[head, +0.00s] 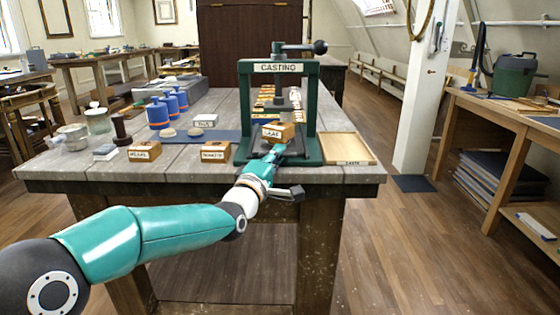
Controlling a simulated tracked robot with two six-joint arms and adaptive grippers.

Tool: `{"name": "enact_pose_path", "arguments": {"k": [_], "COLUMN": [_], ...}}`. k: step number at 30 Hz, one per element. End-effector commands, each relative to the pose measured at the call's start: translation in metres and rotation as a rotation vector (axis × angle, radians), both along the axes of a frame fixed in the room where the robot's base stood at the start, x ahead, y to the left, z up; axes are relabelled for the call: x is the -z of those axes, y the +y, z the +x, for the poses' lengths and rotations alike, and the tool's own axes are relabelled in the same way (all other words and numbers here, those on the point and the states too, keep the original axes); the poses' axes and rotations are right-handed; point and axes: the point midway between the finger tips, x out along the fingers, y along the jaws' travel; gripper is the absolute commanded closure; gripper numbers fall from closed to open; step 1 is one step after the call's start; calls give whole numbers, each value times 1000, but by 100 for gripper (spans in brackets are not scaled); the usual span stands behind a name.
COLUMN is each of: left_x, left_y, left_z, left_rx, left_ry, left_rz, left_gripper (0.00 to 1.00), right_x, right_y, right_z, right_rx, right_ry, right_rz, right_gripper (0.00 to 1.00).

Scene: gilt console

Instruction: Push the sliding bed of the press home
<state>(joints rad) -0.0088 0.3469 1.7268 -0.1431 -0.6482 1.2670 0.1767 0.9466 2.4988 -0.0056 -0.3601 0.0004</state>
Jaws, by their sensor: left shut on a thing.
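The press is a dark green frame (245,105) labelled CASTING, standing at the front of the grey plank table, with a dark lever and round knob on top. A wooden block (278,132) with a small label sits between its uprights. The dark sliding bed (296,148) shows low between the uprights, partly hidden by the block and my gripper. My left gripper (271,156) reaches in from the front and is shut at the bed's front end. Its fingertips are small and hard to make out. How far in the bed sits is unclear. My right gripper is out of view.
A shallow wooden tray (346,147) lies right of the press. Labelled wooden blocks (145,151) (215,151), blue containers (158,112), a glass jar (97,121) and a dark spool (121,130) stand to the left.

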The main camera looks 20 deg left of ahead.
Motion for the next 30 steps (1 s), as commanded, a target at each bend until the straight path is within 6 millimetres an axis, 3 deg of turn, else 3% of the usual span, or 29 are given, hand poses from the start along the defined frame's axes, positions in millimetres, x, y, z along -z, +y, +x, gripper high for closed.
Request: {"name": "enact_pose_path", "arguments": {"k": [4, 5, 9, 21, 30], "left_x": [3, 4, 3, 5, 9], "left_y": [0, 0, 1, 1, 4], "left_z": [0, 0, 0, -4, -39], "left_rx": [0, 0, -1, -2, -4], "left_ry": [8, 8, 7, 10, 8], "left_rz": [-1, -1, -1, 0, 1], "left_gripper": [100, 84, 63, 63, 63], "right_x": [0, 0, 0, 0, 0], "right_y": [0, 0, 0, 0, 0], "right_z": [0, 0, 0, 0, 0], "right_rx": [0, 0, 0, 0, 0], "right_ry": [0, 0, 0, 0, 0], "right_rz": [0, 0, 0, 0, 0], "right_gripper": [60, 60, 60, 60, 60]}}
